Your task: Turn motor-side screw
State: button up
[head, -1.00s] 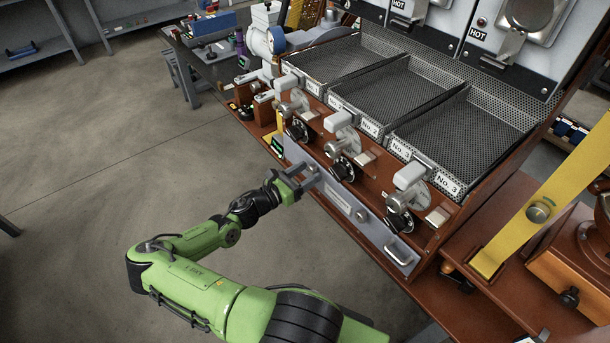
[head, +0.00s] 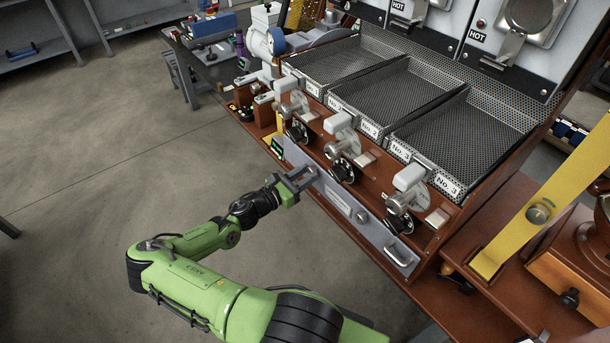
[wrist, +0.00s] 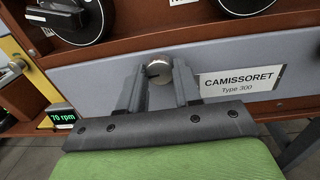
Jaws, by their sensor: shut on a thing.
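The motor-side screw (wrist: 159,69) is a round metal knob on the grey front panel (wrist: 95,82), left of the CAMISSORET plate in the wrist view. My gripper (wrist: 159,84) has one finger on each side of it and is shut on it. In the head view my gripper (head: 303,180) reaches the left end of the panel, and its fingers partly hide the screw (head: 313,171). A second round screw (head: 361,216) sits farther right on the same panel. The screw's slot or mark is too small to read clearly.
Black dials (head: 343,170) and white-handled levers (head: 340,123) line the wooden ledge above the panel. A display reading 70 rpm (wrist: 61,115) stands to the left. A metal handle (head: 400,255) sticks out at the panel's right end. The floor to the left is free.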

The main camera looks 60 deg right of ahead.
jog(key=m, duration=0.5)
jog(key=shift+f+b, duration=0.1)
jog(key=shift+b, duration=0.25)
jog(key=m+b, duration=0.1)
jog(key=m, duration=0.3)
jog(key=shift+m+g, duration=0.3)
jog(key=shift+m, duration=0.1)
jog(key=m+b, duration=0.3)
jog(key=m, duration=0.2)
jog(key=shift+f+m, duration=0.1)
jog(key=shift+m, duration=0.3)
jog(key=shift+m+g+b, duration=0.3)
jog(key=shift+m+b, duration=0.9)
jog(key=shift+m, duration=1.1)
jog(key=o, duration=1)
jog(key=shift+o, duration=0.2)
jog(key=shift+w, duration=0.1)
jog(key=p+v, duration=0.2)
jog(key=v, duration=1.3)
jog(key=shift+a+p, duration=0.3)
